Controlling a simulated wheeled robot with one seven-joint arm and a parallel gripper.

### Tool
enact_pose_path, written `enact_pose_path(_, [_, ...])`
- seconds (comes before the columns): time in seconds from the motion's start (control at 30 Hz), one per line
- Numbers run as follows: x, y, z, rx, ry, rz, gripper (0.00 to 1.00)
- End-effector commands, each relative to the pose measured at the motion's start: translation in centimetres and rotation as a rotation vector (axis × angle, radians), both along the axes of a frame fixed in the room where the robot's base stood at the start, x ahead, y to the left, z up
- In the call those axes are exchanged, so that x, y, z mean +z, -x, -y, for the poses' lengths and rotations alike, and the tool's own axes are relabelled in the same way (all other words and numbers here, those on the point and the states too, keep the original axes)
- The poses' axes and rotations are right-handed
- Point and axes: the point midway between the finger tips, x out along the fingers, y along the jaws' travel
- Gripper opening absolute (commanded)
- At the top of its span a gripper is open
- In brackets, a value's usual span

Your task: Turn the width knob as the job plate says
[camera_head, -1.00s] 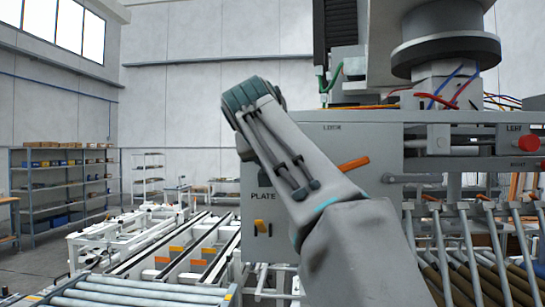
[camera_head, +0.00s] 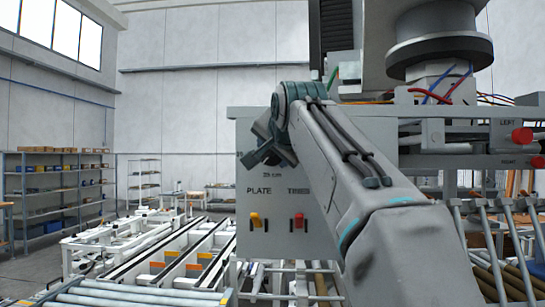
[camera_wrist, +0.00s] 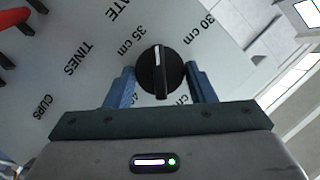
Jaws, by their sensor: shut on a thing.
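The width knob (camera_wrist: 160,72) is round and black with a white pointer line. In the wrist view, the line points up, between the 35 cm and 30 cm marks. My gripper (camera_wrist: 161,80) has its two blue fingers on either side of the knob and is shut on it. In the head view, my gripper (camera_head: 270,148) is at the grey panel (camera_head: 240,200), above the PLATE and TINES labels. It hides the knob and most of the scale there. No job plate text can be read in these frames.
Below the scale are a yellow switch (camera_head: 256,220) under PLATE and a red switch (camera_head: 299,222) under TINES. A red button (camera_head: 522,137) is at the right. Roller conveyors (camera_head: 130,295) lie in front at lower left. Shelves (camera_head: 50,190) stand far left.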

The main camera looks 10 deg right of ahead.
Motion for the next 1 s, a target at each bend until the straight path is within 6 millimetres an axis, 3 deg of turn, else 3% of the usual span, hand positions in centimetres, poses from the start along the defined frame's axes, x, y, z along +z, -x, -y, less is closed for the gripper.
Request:
enact_pose_path(0.6, [-1.05,0.0,0.26,-0.001,-0.543,0.17,0.27])
enact_pose_path(1.0, [-1.1,-0.04,0.25,-0.001,-0.766,0.241,0.27])
